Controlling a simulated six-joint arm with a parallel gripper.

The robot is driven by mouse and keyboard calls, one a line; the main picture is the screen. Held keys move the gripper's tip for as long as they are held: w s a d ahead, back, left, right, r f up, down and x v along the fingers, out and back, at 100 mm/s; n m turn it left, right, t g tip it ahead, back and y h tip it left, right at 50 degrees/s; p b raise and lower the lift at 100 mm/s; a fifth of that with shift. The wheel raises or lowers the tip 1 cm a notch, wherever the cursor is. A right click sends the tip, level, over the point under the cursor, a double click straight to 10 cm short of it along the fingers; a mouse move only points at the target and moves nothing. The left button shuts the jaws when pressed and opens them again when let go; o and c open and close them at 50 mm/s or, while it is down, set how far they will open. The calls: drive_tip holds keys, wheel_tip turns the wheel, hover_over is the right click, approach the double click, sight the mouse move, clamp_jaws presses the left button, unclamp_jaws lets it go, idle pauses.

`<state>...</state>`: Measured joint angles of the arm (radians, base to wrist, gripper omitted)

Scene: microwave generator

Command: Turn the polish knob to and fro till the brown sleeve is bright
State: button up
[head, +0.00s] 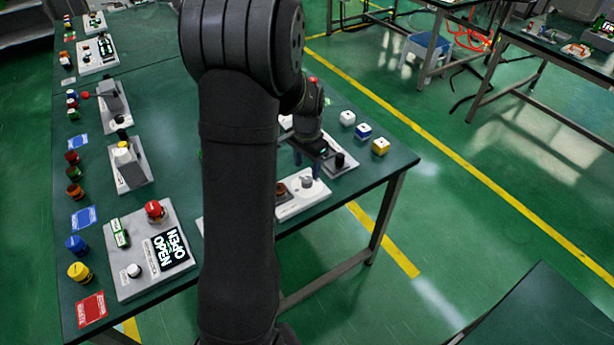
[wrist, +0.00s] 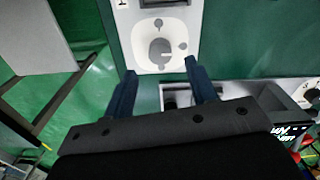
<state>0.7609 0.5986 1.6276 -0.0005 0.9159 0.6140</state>
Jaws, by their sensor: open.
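The polish knob (head: 308,182) is a small pale knob on a white panel (head: 302,203) near the table's right edge in the head view. The brown sleeve (head: 281,189) stands on the same panel, just left of the knob; it is too small to judge its brightness. My gripper (head: 307,168) is pointed down over this panel. In the wrist view my gripper (wrist: 160,66) is open and empty, and a round grey knob (wrist: 160,48) on a white plate lies just beyond and between the fingertips. I cannot tell whether they touch it. The sleeve is not seen there.
A panel with a black knob (head: 340,160) stands just right of my gripper. White, blue and yellow blocks (head: 364,131) lie beyond it. A box with a red button (head: 154,210) and an OPEN sign stands front left. My arm hides the table's middle.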

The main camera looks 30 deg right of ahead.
sight(307, 180)
wheel_tip(307, 180, down, 5)
drive_tip(key=shift+f, duration=0.1)
idle(0.3)
drive_tip(key=c, duration=1)
